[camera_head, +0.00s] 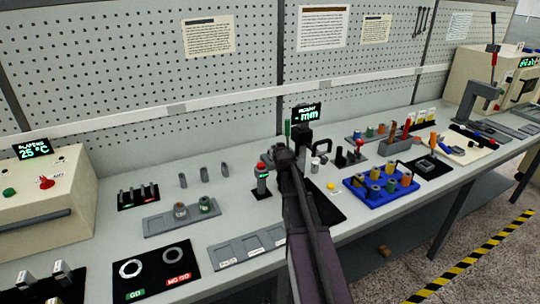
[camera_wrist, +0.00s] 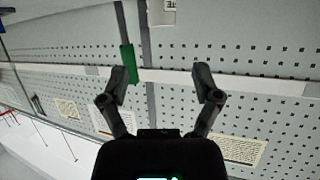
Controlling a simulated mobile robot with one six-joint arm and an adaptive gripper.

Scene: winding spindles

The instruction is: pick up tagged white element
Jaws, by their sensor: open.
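My gripper (camera_wrist: 157,78) is open, with its two dark fingers spread apart and nothing between them in the wrist view. In the head view my gripper (camera_head: 288,155) is above the middle of the bench, and my arm hides part of the bench behind it. A small white piece (camera_head: 315,164) stands just right of my gripper in the head view; I cannot make out a tag on it. A group of small white pieces (camera_head: 426,118) with coloured parts stands farther right at the back. The wrist view faces the pegboard and shows no piece that I can name as the tagged white element.
A red-topped post (camera_head: 262,178) stands left of my gripper. A blue tray (camera_head: 378,200) with several coloured spindles is to the right. A grey fixture (camera_head: 182,218) and a GO/NO GO mat (camera_head: 157,268) are at left. The pegboard (camera_head: 130,60) closes the back.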

